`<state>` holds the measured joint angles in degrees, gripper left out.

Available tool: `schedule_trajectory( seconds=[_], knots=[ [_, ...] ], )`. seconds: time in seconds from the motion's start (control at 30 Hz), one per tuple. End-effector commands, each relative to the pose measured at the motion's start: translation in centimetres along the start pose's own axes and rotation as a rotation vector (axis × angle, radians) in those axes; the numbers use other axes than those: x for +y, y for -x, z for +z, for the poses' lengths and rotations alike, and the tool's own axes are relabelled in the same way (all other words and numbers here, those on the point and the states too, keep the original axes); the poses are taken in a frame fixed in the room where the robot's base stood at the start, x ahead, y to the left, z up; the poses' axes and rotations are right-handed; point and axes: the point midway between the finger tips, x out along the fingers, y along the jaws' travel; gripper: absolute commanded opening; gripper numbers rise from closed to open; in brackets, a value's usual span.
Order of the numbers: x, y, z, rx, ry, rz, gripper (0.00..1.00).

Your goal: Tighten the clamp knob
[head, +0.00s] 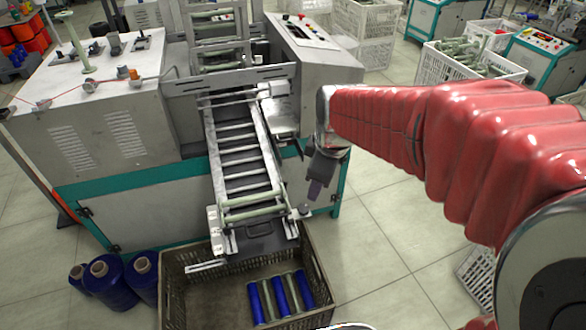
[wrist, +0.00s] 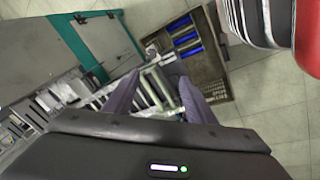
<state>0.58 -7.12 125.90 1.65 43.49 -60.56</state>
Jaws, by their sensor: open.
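My gripper (head: 315,192) points down just right of the lower end of the sloping conveyor chute (head: 240,160). In the wrist view, the two dark fingers of my gripper (wrist: 159,80) are spread apart, with no object held between them. A small pale knob-like part (head: 304,208) sits by the right side of the chute's end, just below my fingertips; it looks like the clamp knob. A gap to my fingers cannot be judged. I cannot make the knob out clearly in the wrist view. A pale green bobbin (head: 252,212) lies across the chute's end.
A crate (head: 318,262) below the chute holds several blue and green bobbins. Blue yarn cones (head: 112,282) stand on the floor at left. The winding machine (head: 115,135) rises behind and left of the chute.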

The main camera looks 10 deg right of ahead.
Motion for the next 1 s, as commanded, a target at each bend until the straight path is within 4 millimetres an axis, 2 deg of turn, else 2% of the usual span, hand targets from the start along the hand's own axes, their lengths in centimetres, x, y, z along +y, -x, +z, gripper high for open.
schedule_trajectory(
  seconds=[0.03,0.2,0.5,0.7,1.0],
  knots=[
    [0.5,-1.2,-0.3,-0.007,0.054,-0.014,0.51],
    [2.1,-4.9,-1.2,-0.017,0.254,-0.048,0.51],
    [4.1,-11.6,-2.3,-0.018,0.578,-0.107,0.51],
    [4.5,-13.5,-2.5,-0.015,0.673,-0.122,0.51],
    [4.5,-13.5,-2.6,-0.015,0.680,-0.122,0.51]
  ],
)
